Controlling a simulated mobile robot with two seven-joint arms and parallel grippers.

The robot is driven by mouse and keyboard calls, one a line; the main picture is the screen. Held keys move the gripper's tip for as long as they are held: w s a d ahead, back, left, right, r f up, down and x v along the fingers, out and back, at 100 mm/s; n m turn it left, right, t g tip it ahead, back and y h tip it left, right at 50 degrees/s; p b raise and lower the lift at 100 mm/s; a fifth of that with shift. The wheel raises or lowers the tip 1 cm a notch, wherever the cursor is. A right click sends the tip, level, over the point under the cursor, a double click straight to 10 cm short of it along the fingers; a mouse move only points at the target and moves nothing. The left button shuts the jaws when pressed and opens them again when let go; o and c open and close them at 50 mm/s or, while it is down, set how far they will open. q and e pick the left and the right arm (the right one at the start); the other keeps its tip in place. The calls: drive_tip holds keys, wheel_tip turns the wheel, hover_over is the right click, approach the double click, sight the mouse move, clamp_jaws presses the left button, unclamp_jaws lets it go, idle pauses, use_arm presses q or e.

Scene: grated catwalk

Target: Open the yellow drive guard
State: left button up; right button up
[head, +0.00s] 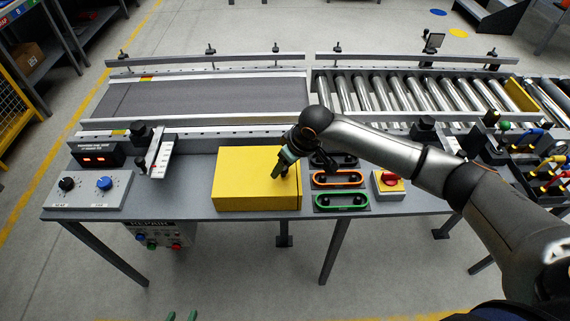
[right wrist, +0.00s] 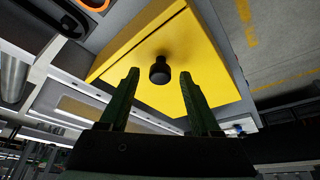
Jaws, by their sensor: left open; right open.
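The yellow drive guard (head: 243,180) is a closed box-shaped cover on the grey bench, in front of the dark belt. Its yellow face (right wrist: 205,50) fills the upper middle of the right wrist view. A black knob (right wrist: 159,71) stands out from that face. My right gripper (head: 281,172) is at the guard's right part in the head view. In the right wrist view its green fingers are open, with the knob showing between their tips; contact cannot be told. The knob is not clear in the head view. My left gripper (head: 181,316) shows only open green fingertips at the bottom edge, away from the guard.
Orange (head: 338,179) and green (head: 341,200) handles and a red switch (head: 389,181) sit right of the guard. A knob panel (head: 88,190) and a red-digit display (head: 97,155) stand left. The conveyor's roller section (head: 400,92) lies behind. Floor in front is clear.

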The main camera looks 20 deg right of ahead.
clamp_jaws()
idle(0.4)
idle(0.9)
